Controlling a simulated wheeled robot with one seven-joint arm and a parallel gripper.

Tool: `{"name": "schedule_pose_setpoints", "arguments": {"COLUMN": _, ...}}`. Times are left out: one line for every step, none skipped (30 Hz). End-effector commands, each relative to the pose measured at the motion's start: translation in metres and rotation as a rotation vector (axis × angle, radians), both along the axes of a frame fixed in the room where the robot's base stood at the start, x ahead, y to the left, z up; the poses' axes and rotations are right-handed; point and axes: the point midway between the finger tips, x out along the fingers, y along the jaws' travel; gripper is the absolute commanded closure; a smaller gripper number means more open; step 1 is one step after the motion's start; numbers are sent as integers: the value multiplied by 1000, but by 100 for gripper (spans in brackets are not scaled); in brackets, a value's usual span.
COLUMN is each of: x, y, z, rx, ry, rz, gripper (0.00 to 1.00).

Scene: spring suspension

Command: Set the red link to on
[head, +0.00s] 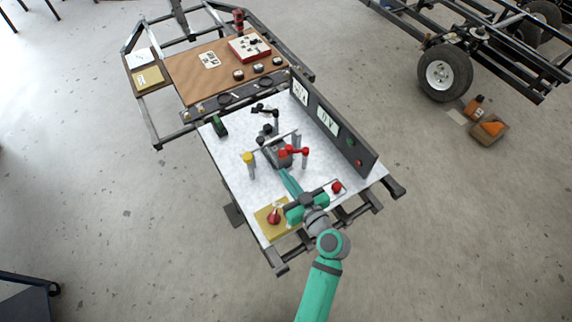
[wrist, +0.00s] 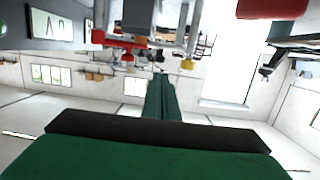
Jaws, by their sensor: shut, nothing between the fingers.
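The red link (head: 294,152) is a short red bar on a grey post, right of a dark grey block (head: 275,154) near the middle of the white bench top. It also shows in the wrist view as a red bar (wrist: 118,40) at the upper left. My gripper (head: 284,172) is shut and empty, with its fingertips close below the block and link. In the wrist view the closed fingers (wrist: 160,78) point toward the hardware, below and right of the red bar. I cannot tell whether they touch anything. Any on marking is too small to read.
A dark upright panel (head: 335,122) with displays and buttons borders the bench's right side. A yellow-topped post (head: 248,158) stands left of the block. A red ball knob (head: 337,187) and a red knob on a yellow plate (head: 262,226) sit near my arm. White surface (head: 232,165) is clear at left.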

Motion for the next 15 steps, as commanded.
{"name": "schedule_pose_setpoints", "arguments": {"x": -10, "y": 3, "z": 1, "rx": 0, "ry": 2, "rz": 3, "gripper": 100}}
{"name": "schedule_pose_setpoints", "arguments": {"x": -14, "y": 4, "z": 1, "rx": 0, "ry": 2, "rz": 4, "gripper": 100}}
{"name": "schedule_pose_setpoints", "arguments": {"x": -20, "y": 5, "z": 3, "rx": -2, "ry": 1, "rz": 6, "gripper": 100}}
{"name": "schedule_pose_setpoints", "arguments": {"x": -24, "y": 6, "z": 3, "rx": -1, "ry": 2, "rz": 7, "gripper": 100}}
{"name": "schedule_pose_setpoints", "arguments": {"x": -27, "y": 7, "z": 4, "rx": 0, "ry": 1, "rz": 8, "gripper": 100}}
{"name": "schedule_pose_setpoints", "arguments": {"x": -31, "y": 8, "z": 5, "rx": 1, "ry": 0, "rz": 9, "gripper": 100}}
{"name": "schedule_pose_setpoints", "arguments": {"x": -34, "y": 8, "z": 6, "rx": 0, "ry": 0, "rz": 9, "gripper": 100}}
{"name": "schedule_pose_setpoints", "arguments": {"x": -36, "y": 9, "z": 6, "rx": 0, "ry": 0, "rz": 10, "gripper": 100}}
{"name": "schedule_pose_setpoints", "arguments": {"x": -39, "y": 9, "z": 7, "rx": 0, "ry": 0, "rz": 10, "gripper": 100}}
{"name": "schedule_pose_setpoints", "arguments": {"x": -40, "y": 9, "z": 7, "rx": 0, "ry": 0, "rz": 11, "gripper": 100}}
{"name": "schedule_pose_setpoints", "arguments": {"x": -41, "y": 8, "z": 7, "rx": 0, "ry": 1, "rz": 11, "gripper": 100}}
{"name": "schedule_pose_setpoints", "arguments": {"x": -41, "y": 4, "z": 7, "rx": -2, "ry": 1, "rz": 10, "gripper": 100}}
{"name": "schedule_pose_setpoints", "arguments": {"x": -40, "y": -1, "z": 6, "rx": -4, "ry": 4, "rz": 12, "gripper": 100}}
{"name": "schedule_pose_setpoints", "arguments": {"x": -39, "y": -8, "z": 5, "rx": -5, "ry": 4, "rz": 13, "gripper": 100}}
{"name": "schedule_pose_setpoints", "arguments": {"x": -36, "y": -20, "z": 4, "rx": -8, "ry": 7, "rz": 15, "gripper": 100}}
